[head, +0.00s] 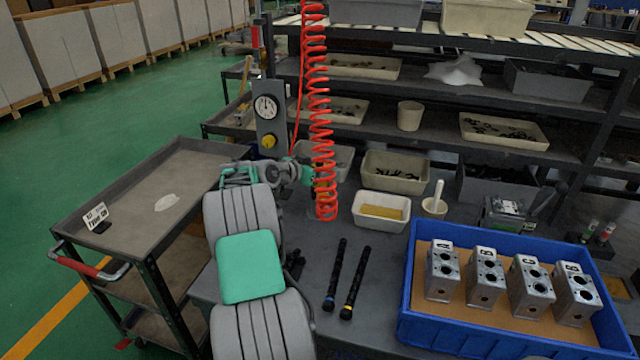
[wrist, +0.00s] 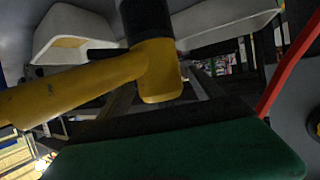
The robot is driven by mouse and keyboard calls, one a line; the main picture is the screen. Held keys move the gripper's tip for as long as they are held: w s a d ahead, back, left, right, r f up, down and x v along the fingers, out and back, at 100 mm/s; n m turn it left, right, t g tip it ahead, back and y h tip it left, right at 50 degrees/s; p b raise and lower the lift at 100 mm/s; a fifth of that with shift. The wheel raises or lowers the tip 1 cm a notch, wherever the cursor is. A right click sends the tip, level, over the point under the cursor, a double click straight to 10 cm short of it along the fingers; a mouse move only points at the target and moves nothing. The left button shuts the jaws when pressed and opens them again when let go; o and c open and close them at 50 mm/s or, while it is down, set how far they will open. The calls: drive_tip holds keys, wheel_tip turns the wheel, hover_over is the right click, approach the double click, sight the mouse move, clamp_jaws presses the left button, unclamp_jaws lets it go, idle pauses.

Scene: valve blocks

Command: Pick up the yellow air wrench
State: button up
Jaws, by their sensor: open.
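The yellow air wrench (wrist: 150,72) fills much of the wrist view, very close to the camera. It has a yellow handle running to the left and a black upper part. My gripper (head: 306,173) is open at the red coil hose in the head view, and that hose and the gripper hide most of the wrench there. A green and black part of my gripper crosses the bottom of the wrist view, just below the wrench. The wrench is beside or between the jaws; I cannot tell which.
The red coil hose (head: 320,100) hangs from above. A gauge panel (head: 268,112) stands behind my gripper. Two black rods (head: 356,283) lie on the bench, left of a blue tray (head: 412,290) with several metal valve blocks. Cream bins (head: 381,222) stand behind. A grey cart (head: 150,270) is at left.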

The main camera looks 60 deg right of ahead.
drive_tip(key=shift+x, duration=1.1)
drive_tip(key=shift+c, duration=0.6)
clamp_jaws()
drive_tip(key=shift+w+r, duration=0.1)
drive_tip(key=shift+r, duration=0.1)
